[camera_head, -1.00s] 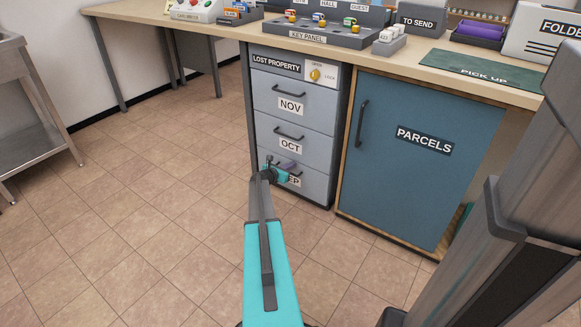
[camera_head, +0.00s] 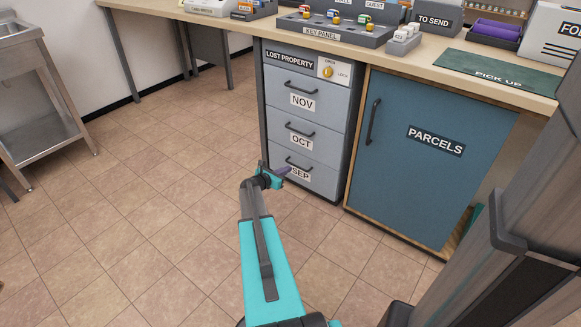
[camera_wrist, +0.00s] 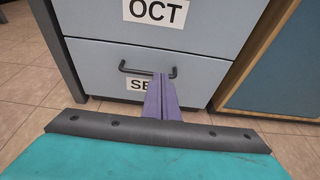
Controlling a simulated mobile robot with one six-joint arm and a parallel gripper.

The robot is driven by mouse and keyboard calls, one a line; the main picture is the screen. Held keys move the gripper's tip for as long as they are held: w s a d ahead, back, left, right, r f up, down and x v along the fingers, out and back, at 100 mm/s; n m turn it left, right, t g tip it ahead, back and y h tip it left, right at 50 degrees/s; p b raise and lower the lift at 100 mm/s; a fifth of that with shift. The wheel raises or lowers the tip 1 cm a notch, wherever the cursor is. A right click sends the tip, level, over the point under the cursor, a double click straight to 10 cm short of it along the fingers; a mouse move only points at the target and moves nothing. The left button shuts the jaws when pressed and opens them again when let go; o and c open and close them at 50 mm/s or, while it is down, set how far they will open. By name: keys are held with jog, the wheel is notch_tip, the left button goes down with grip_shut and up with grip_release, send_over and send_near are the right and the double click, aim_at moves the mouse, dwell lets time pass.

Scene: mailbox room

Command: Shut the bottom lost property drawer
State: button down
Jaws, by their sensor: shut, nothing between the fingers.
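The bottom drawer (camera_head: 318,181), labelled SEP, is the lowest of the lost property cabinet. Its front looks flush with the NOV and OCT drawers above, with a dark bar handle (camera_head: 298,164). In the wrist view the SEP drawer front (camera_wrist: 205,72) fills the middle, and its label is partly hidden behind my fingers. My gripper (camera_head: 288,170) is shut and empty, in front of the drawer at handle height. In the wrist view my purple fingers (camera_wrist: 161,82) point at the drawer face, overlapping the handle; I cannot tell whether they touch.
The OCT drawer (camera_head: 323,146) and NOV drawer (camera_head: 325,104) are above. A blue PARCELS cupboard (camera_head: 430,185) stands to the right. A metal sink stand (camera_head: 40,100) is at the far left. The tiled floor (camera_head: 150,220) left of the cabinet is clear.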

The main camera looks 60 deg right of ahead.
jog(key=shift+v, duration=0.8)
